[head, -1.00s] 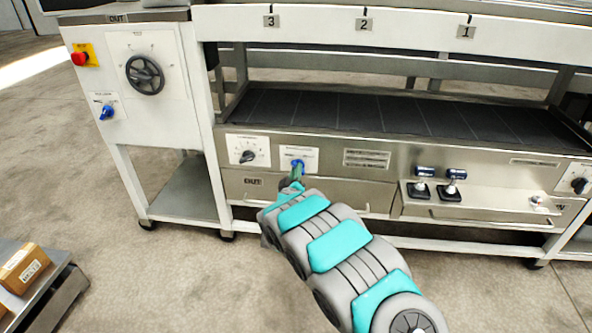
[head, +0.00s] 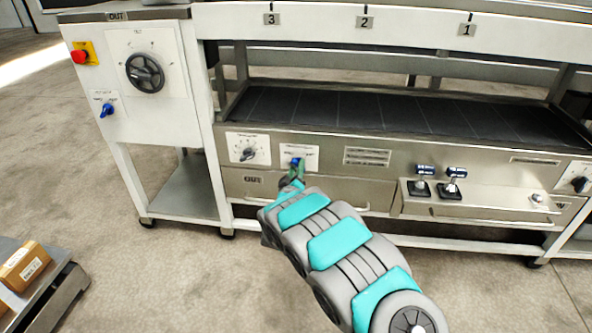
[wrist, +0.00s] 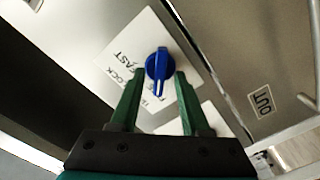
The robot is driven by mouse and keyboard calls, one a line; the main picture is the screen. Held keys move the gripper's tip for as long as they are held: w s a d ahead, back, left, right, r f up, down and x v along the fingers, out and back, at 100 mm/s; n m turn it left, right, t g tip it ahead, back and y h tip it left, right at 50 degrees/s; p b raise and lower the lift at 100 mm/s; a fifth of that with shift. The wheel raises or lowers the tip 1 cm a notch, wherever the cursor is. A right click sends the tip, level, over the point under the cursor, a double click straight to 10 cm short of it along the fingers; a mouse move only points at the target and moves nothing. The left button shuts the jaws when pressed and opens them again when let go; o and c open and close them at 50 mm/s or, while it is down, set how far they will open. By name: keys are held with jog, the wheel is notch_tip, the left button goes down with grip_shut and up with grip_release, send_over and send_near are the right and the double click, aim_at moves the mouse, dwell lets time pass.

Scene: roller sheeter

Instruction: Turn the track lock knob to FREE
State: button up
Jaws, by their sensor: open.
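The blue track lock knob (wrist: 158,64) sits on a white label plate (wrist: 113,54) on the machine's metal front. FAST and LOCK can be read on the plate; other lettering is partly hidden by my left finger. The knob's bar points down in the wrist view, between my fingers. My gripper (wrist: 159,76) is open, with one green finger on each side of the knob's lower part. I cannot tell whether either finger touches it. In the head view the knob (head: 295,162) shows just beyond my gripper (head: 298,170), which is mostly hidden by my arm.
A grey dial (head: 248,152) is left of the knob. A drawer marked OUT (head: 320,190) lies below. Another blue knob (head: 106,110), a handwheel (head: 145,73) and a red button (head: 79,57) are on the left panel. Two levers (head: 437,185) stand to the right.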

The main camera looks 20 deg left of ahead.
jog(key=v, duration=0.7)
jog(key=shift+s+b, duration=0.4)
jog(key=shift+b, duration=0.05)
jog(key=shift+d, duration=0.1)
dwell(0.4)
